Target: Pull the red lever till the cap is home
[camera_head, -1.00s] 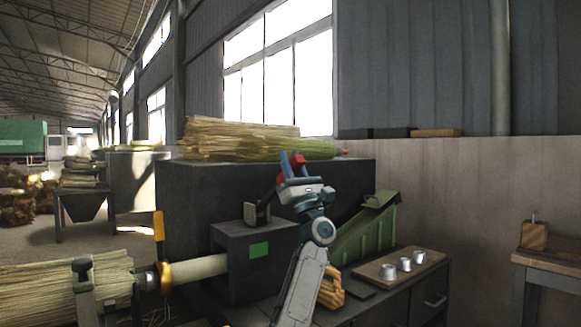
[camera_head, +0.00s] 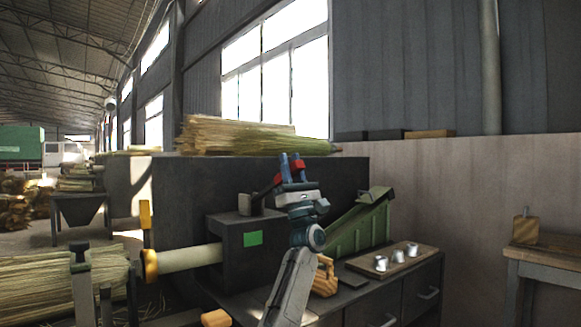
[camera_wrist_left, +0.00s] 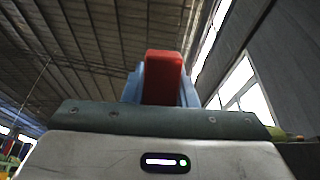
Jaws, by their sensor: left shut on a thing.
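The red lever (camera_head: 279,178) stands at the dark press box (camera_head: 225,248), with a red grip at its upper end. My left gripper (camera_head: 291,163) is shut on that grip, its blue fingers pointing up. In the left wrist view the red grip (camera_wrist_left: 163,78) fills the space between the blue fingers. Several silver caps (camera_head: 397,256) stand on a wooden board to the right. A pale handle (camera_head: 190,258) with a yellow collar (camera_head: 149,265) runs into the box's left side. I cannot make out a cap seated on it. My right gripper is not in view.
A straw bundle (camera_head: 65,285) lies at the lower left, with dark clamp posts by it. A green chute (camera_head: 355,228) and a wooden block (camera_head: 325,280) are close right of my left arm. More straw (camera_head: 250,138) lies on the dark cabinet behind.

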